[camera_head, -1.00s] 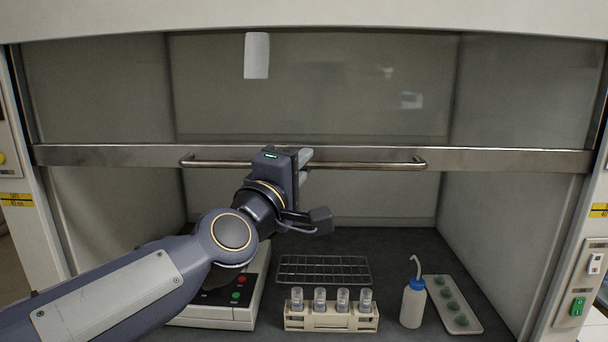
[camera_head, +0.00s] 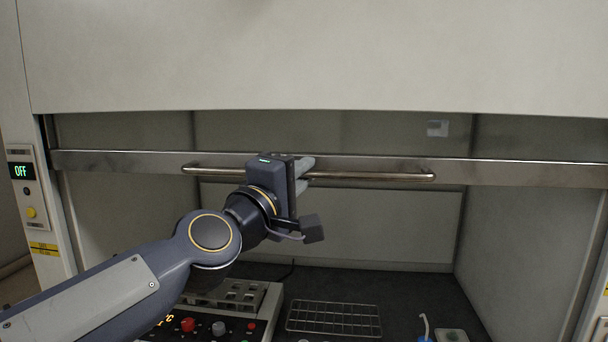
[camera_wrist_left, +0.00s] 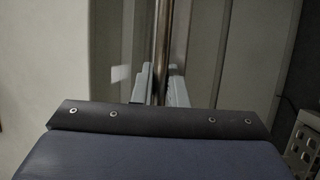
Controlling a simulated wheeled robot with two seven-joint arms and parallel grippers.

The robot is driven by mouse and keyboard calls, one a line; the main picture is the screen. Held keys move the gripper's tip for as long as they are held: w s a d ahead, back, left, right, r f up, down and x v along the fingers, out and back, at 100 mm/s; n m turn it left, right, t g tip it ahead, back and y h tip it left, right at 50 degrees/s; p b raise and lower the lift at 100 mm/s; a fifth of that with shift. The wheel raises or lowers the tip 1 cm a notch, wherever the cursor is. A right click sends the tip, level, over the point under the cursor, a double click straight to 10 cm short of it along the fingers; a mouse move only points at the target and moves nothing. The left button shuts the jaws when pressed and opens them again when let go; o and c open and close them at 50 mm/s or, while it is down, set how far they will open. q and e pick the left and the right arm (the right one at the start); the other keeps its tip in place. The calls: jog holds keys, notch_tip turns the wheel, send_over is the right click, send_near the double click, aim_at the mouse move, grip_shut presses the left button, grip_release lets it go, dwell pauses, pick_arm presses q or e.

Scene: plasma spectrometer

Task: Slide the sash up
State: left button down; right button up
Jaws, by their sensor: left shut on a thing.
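The sash's metal bottom rail (camera_head: 510,173) runs across the fume hood opening, with its glass above. A long bar handle (camera_head: 375,176) is fixed along the rail. My left gripper (camera_head: 304,173) is shut on the handle, left of the bar's middle. In the left wrist view the handle (camera_wrist_left: 162,50) runs between the two finger pads (camera_wrist_left: 160,88). The hood is open below the rail. The stretch of bar behind the gripper is hidden in the head view. My right gripper is not in view.
Inside the hood stand a heating unit with knobs (camera_head: 222,325), a wire rack (camera_head: 334,318) and a wash bottle (camera_head: 425,328) at the bottom edge. A control panel reading OFF (camera_head: 22,171) is on the left post. The space just under the rail is clear.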

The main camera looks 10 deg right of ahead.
pick_arm(q)
jog(key=c, duration=1.5)
grip_release()
jog(key=shift+o, duration=0.2)
jog(key=b+v, duration=0.1)
jog(key=v, duration=0.7)
jog(key=shift+d, duration=0.1)
